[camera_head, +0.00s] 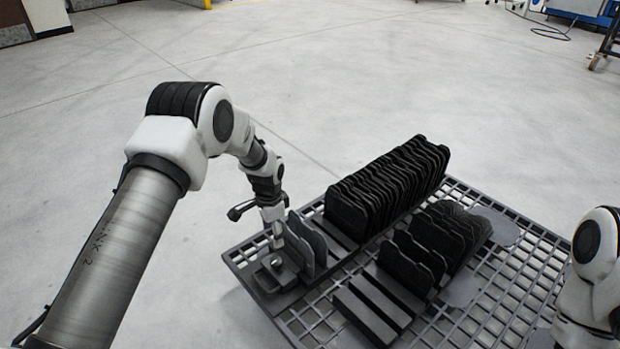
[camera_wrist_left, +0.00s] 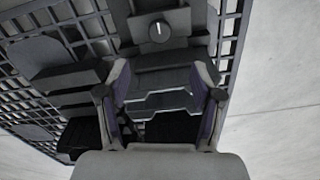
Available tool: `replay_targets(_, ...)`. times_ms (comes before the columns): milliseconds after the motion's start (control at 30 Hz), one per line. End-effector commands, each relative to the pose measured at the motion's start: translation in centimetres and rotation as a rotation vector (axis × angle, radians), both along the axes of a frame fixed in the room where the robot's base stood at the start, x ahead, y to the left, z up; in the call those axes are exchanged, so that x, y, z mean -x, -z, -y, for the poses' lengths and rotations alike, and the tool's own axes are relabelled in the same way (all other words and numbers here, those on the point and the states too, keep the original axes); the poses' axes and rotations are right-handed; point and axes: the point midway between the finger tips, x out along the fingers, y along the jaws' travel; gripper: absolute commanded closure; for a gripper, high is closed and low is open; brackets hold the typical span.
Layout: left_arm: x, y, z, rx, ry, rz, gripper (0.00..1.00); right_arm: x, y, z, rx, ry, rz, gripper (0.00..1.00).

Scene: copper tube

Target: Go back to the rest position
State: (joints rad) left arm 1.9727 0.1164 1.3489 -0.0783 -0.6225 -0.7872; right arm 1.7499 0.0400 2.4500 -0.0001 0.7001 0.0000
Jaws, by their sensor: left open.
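My left arm reaches in from the left, and my left gripper (camera_head: 279,238) is over the near-left end of the rack, partly hidden by its own wrist. In the left wrist view the left gripper's two fingers (camera_wrist_left: 161,88) are spread apart. Dark plates show between and beyond the fingers there; I cannot tell whether the fingers touch them. A small fixture block (camera_head: 276,272) with a small metal piece sits just below the gripper; it also shows in the left wrist view (camera_wrist_left: 160,32). Part of my right arm shows at the right edge, its gripper out of view.
A dark grid table (camera_head: 510,300) carries a long row of black plates (camera_head: 385,185) and a shorter row (camera_head: 430,250). Two grey plates (camera_head: 308,245) stand right beside the left gripper. The concrete floor to the left and behind is clear.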

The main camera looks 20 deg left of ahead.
Motion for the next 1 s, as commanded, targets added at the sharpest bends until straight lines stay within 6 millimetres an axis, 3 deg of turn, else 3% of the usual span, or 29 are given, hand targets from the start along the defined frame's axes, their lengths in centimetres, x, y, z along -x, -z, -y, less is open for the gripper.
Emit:
replay_targets(167, 0.9, 1.5, 0.2, -0.002, 0.004, -0.027, 0.34, 0.0, 0.0, 0.0, 0.0, 0.0, 0.0, 1.0)
replay_targets(267, 4.5, 4.3, 0.8, 0.001, 0.014, -0.115, 0.34, 0.0, 0.0, 0.0, 0.0, 0.0, 0.0, 1.0)
replay_targets(367, 10.8, 7.8, 1.9, 0.01, 0.021, -0.23, 0.34, 0.0, 0.0, 0.0, 0.0, 0.0, 0.0, 1.0)
replay_targets(500, 20.9, 11.9, 3.4, 0.009, -0.055, -0.321, 0.34, 0.0, 0.0, 0.0, 0.0, 0.0, 0.0, 1.0)
replay_targets(600, 28.2, 13.3, 4.3, -0.003, -0.166, -0.341, 0.34, 0.0, 0.0, 0.0, 0.0, 0.0, 0.0, 1.0)
replay_targets(733, 35.8, 12.8, 5.1, -0.029, -0.353, -0.306, 0.34, 0.0, 0.0, 0.0, 0.0, 0.0, 0.0, 1.0)
replay_targets(800, 38.1, 11.9, 5.2, -0.037, -0.454, -0.262, 0.34, 0.0, 0.0, 0.0, 0.0, 0.0, 0.0, 1.0)
replay_targets(900, 39.2, 10.6, 5.2, -0.035, -0.596, -0.169, 0.34, 0.0, 0.0, 0.0, 0.0, 0.0, 0.0, 1.0)
replay_targets(967, 38.4, 10.2, 5.1, -0.019, -0.687, -0.088, 0.34, 0.0, 0.0, 0.0, 0.0, 0.0, 0.0, 1.0)
replay_targets(1000, 36.6, 10.3, 5.0, 0.005, -0.757, -0.007, 0.34, 0.0, 0.0, 0.0, 0.0, 0.0, 0.0, 1.0)
